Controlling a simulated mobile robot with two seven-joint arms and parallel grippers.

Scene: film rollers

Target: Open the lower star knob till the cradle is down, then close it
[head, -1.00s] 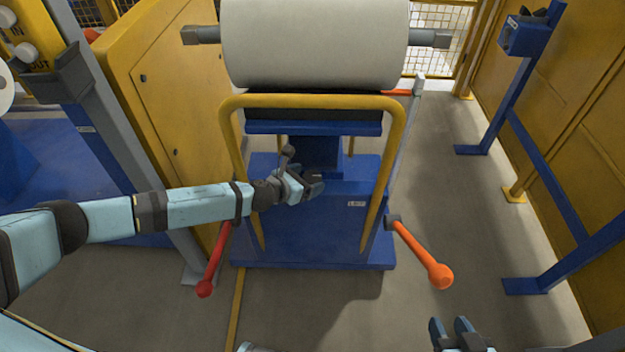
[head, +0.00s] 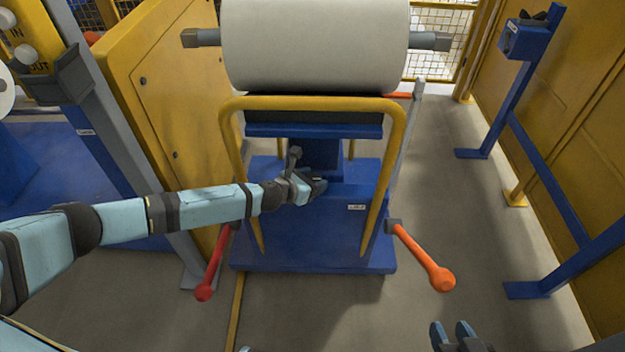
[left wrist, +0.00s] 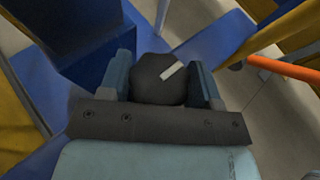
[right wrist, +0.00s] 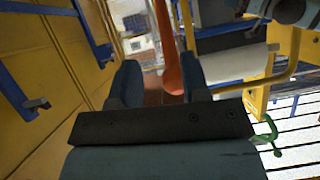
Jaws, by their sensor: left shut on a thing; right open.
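My left gripper (head: 318,188) is at the front of the blue cart, below the cradle. In the left wrist view its fingers (left wrist: 165,85) are shut on the dark star knob (left wrist: 150,82), which carries a white mark. The gripper hides most of the knob in the head view. The cradle (head: 312,130), blue with a dark top, is above the gripper and under a large white roll (head: 315,45). My right gripper (head: 451,330) is open and empty at the bottom edge of the head view, well away from the knob.
A yellow tube frame (head: 310,103) arches around the cradle. A red lever (head: 212,265) and an orange lever (head: 425,258) stick out at the cart's sides. Yellow panels stand left and right, with a blue stand (head: 510,110) at right. Grey floor is free right of the cart.

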